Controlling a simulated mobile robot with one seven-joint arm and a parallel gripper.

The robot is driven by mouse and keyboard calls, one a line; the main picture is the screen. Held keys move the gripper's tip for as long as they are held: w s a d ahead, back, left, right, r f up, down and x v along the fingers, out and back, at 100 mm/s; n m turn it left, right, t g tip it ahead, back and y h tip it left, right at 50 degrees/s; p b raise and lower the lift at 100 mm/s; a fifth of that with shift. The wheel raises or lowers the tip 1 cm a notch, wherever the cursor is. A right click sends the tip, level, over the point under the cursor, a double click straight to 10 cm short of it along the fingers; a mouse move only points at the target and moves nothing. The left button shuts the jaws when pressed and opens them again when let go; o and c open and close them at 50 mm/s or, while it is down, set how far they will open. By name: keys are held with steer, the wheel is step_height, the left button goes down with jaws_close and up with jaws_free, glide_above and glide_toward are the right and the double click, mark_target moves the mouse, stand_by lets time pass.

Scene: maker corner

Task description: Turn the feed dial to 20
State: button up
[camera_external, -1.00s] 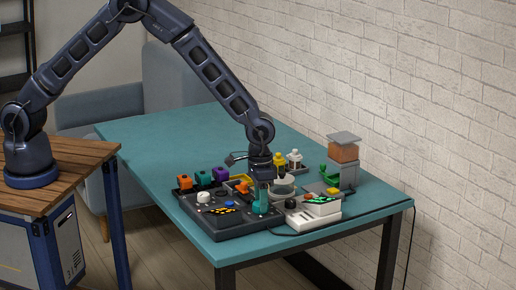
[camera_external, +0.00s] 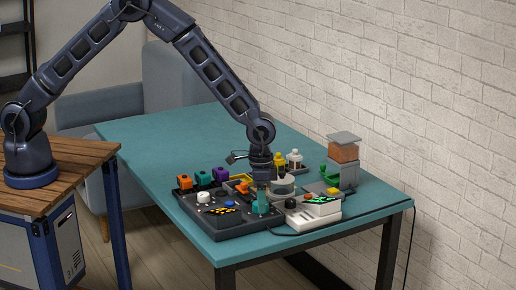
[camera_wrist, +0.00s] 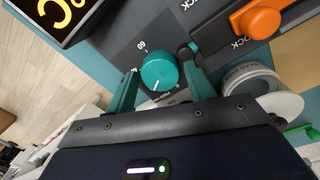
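The feed dial is a round teal knob (camera_wrist: 158,72) with a white pointer line, on a dark panel in the wrist view. The pointer faces the bottom of the picture, a little left. A "60" is legible above left of it; the marks near the pointer are partly hidden. My gripper (camera_wrist: 163,65) has its two teal fingers on either side of the knob, with a narrow gap showing on the right. In the external view my gripper (camera_external: 262,207) is down at the right part of the dark control panel (camera_external: 232,228), and it hides the dial.
An orange lever (camera_wrist: 258,20) and a lidded round jar (camera_wrist: 252,82) are close to the right finger in the wrist view. A lit display (camera_wrist: 60,14) is at upper left. A white device (camera_external: 310,213) stands right of the panel. The table's far left (camera_external: 150,135) is clear.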

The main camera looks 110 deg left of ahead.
steer(key=shift+o, duration=0.6)
step_height(320, 180, up, 11)
steer(key=shift+a, duration=0.4)
steer(key=shift+s+f, duration=0.1)
